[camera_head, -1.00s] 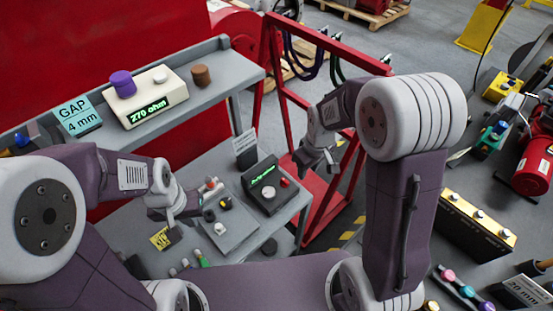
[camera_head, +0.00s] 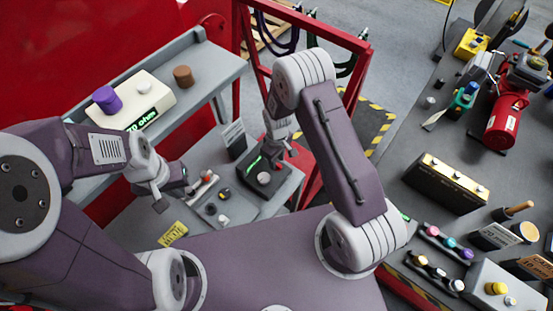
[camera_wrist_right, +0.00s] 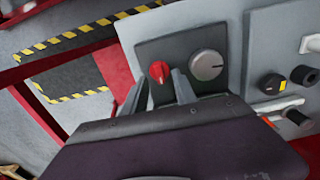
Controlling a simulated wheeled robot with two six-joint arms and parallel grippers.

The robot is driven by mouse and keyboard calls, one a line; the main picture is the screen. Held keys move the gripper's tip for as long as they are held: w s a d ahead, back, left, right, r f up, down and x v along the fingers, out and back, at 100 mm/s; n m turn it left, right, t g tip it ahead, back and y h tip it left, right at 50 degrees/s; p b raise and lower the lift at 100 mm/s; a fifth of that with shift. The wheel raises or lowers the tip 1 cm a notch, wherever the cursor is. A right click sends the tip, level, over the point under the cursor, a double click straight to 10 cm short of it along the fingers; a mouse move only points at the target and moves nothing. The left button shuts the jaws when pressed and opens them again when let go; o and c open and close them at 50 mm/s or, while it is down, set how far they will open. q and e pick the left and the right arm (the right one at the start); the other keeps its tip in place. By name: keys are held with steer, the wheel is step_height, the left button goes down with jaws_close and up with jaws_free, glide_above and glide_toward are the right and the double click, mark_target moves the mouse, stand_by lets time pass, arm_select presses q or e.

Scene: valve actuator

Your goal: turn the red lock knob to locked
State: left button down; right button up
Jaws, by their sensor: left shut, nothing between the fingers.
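The red lock knob (camera_wrist_right: 160,71) is on a dark box (camera_wrist_right: 150,48), left of a larger grey knob (camera_wrist_right: 207,65) in the right wrist view. My right gripper (camera_wrist_right: 159,84) is open, with one finger on each side of the red knob; I cannot tell whether they touch it. My left gripper (camera_head: 161,203) is shut and empty, left of the box.
A grey panel with small knobs (camera_head: 218,203) lies left of the box. A sign (camera_head: 233,138) stands behind it. A red frame (camera_head: 352,90) rises behind the bench. A shelf at left holds a cream meter (camera_head: 135,105). Another bench (camera_head: 420,110) with several parts is at right.

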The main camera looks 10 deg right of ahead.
steer(key=shift+s+d+f, duration=0.1)
steer(key=shift+f, duration=0.35)
steer(key=shift+s+d+f, duration=0.1)
steer(key=shift+s+f, duration=0.1)
steer(key=shift+s, duration=0.05)
arm_select(q)
steer(key=shift+s+d+r, duration=0.1)
steer(key=shift+s+r, duration=0.15)
steer(key=shift+r, duration=0.05)
arm_select(e)
steer(key=shift+w, duration=0.15)
jaws_close()
